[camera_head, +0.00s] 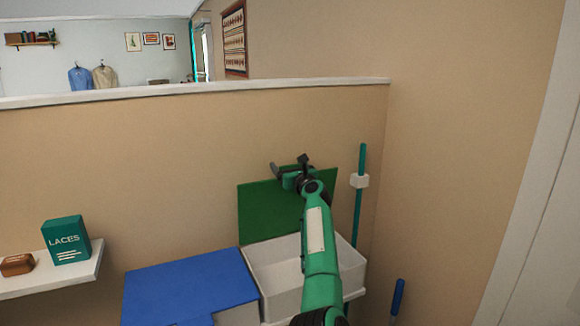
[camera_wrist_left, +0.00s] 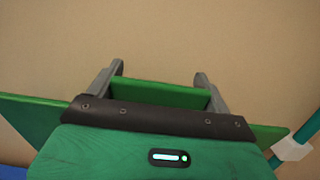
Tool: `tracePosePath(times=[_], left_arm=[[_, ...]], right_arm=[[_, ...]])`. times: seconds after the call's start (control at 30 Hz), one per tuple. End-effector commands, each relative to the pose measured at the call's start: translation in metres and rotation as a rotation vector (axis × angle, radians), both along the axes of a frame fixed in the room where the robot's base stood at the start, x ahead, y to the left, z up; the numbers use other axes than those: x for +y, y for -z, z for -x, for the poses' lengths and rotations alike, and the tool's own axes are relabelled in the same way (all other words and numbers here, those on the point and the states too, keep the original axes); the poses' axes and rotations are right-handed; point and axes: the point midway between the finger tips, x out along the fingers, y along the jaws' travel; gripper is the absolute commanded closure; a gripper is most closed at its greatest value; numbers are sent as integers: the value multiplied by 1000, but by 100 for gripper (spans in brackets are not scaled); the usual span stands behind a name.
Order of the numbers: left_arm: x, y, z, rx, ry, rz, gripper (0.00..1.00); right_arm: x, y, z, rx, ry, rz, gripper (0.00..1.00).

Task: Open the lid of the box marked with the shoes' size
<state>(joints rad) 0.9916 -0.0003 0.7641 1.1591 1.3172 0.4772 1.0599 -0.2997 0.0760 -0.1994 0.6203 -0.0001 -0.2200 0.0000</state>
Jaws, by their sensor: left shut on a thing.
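A white box (camera_head: 355,265) stands against the back wall with its green lid (camera_head: 258,212) swung up, nearly upright at its rear edge. The box looks empty inside where my arm does not cover it. My left gripper (camera_head: 290,166) is at the lid's top edge, shut on it. In the left wrist view the green lid (camera_wrist_left: 160,93) shows between the two fingers and to both sides of the gripper. A second box with a blue lid (camera_head: 190,285) stands left of it, closed. No size mark is visible on either box. My right gripper is not in view.
A white shelf (camera_head: 75,275) at the left holds a green LACES box (camera_head: 67,241) and a brown item (camera_head: 17,265). A teal pole with a white bracket (camera_head: 360,181) stands right of the open box. A blue handle (camera_head: 397,297) is lower right.

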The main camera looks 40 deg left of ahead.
Motion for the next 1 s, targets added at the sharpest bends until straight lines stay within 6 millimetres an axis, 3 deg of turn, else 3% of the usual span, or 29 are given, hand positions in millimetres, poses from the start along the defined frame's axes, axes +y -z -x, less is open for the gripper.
tracePosePath(times=[0.03,0.07,0.17,0.57,1.0], left_arm=[[1,13,1,11,-5,14,59],[1,13,1,11,-5,14,16],[1,11,1,10,-5,12,0],[-9,8,3,3,-1,7,0],[-78,20,35,2,-3,9,0]], right_arm=[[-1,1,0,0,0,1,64],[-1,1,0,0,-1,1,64],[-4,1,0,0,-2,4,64],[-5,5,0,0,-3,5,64],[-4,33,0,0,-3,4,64]])
